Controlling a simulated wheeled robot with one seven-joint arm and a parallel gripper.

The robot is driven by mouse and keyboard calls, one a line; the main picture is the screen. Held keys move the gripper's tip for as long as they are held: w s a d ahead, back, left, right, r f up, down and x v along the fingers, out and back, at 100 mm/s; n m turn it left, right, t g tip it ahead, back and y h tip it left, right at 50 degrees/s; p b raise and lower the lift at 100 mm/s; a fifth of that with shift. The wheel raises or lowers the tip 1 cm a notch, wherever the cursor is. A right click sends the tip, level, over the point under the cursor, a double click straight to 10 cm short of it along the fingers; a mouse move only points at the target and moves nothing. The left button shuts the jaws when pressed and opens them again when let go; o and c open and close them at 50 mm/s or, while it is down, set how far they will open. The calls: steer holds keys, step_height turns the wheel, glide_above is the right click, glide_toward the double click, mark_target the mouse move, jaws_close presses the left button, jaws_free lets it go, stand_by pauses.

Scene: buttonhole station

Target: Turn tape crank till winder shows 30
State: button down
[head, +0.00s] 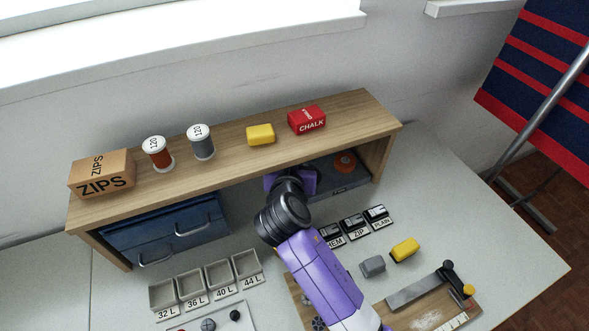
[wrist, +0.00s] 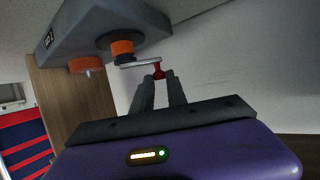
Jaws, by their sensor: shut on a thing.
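The tape winder (wrist: 95,25) is a grey housing with orange round parts in the wrist view. A small dark display (wrist: 49,38) sits on its edge, and I cannot read its number. Its metal crank arm (wrist: 140,62) runs from an orange hub to a red knob (wrist: 158,72). My gripper (wrist: 159,77) is shut on that knob, one dark finger on each side. In the head view a dark grey unit with an orange disc (head: 345,160) shows under the shelf's right part; my arm hides the fingers and the crank there.
A wooden shelf (head: 230,155) spans above the unit, carrying a ZIPS box (head: 102,174), two spools, a yellow block and a red chalk box (head: 307,120). Blue drawers (head: 170,235) stand under its left end. Labelled trays, blocks and a clamp board crowd the bench front.

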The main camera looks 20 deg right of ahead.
steer(key=shift+w+f+m+g+h+b, duration=0.1)
steer(key=shift+w+m+g+h+b, duration=0.2)
steer(key=shift+m+g+h+b, duration=0.5)
steer(key=shift+d+b, duration=0.1)
steer(key=shift+b, duration=0.2)
steer(key=c, duration=1.4)
jaws_free()
steer(key=shift+s+a+r, duration=0.2)
steer(key=s+a, duration=0.2)
steer(key=s, duration=0.1)
steer(key=s+a+p, duration=0.1)
steer(key=s+a, duration=0.4)
steer(key=s, duration=0.2)
steer(key=shift+a+p, duration=0.3)
